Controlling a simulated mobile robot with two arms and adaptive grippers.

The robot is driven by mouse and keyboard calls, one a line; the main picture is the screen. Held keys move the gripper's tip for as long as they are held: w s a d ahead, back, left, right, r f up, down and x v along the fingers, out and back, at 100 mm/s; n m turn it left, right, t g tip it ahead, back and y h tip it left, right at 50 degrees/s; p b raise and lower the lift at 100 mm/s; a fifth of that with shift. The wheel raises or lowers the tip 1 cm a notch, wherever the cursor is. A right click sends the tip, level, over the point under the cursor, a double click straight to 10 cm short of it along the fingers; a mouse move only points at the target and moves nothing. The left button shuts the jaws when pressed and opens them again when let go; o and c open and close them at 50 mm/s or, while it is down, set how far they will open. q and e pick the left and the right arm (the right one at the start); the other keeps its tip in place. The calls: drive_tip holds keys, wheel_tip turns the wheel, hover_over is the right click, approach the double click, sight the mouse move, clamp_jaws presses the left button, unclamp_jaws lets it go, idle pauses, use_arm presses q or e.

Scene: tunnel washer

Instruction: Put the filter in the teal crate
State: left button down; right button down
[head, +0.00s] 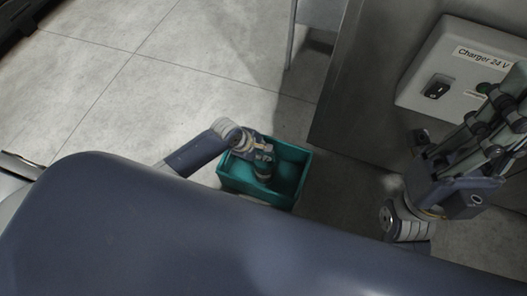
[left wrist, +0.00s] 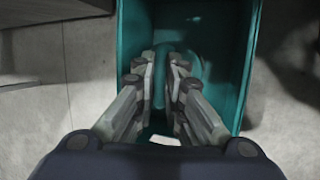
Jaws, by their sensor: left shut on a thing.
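The teal crate (head: 304,180) stands on the floor in the middle of the head view, and its wall (left wrist: 243,65) also shows in the left wrist view. My left gripper (head: 264,168) reaches down over the crate, with its fingers (left wrist: 166,85) inside the crate's outline. It is shut on a rounded teal thing, which I take to be the filter (left wrist: 161,84). The fingers hide much of it, and I cannot tell whether it touches the crate's bottom. My right gripper (head: 503,112) is at the right of the head view, pointing up. Its opening is not clear.
A grey metal cabinet (head: 350,115) stands behind and right of the crate. A white charger box (head: 462,70) with a black switch is fixed on it, near my right gripper. A thin metal post (head: 292,35) stands farther back.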

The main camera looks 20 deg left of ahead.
use_arm(q)
drive_tip(key=c, duration=2.1)
unclamp_jaws()
drive_tip(key=shift+f, duration=0.15)
drive_tip(key=o, duration=0.4)
drive_tip(key=shift+o, duration=0.2)
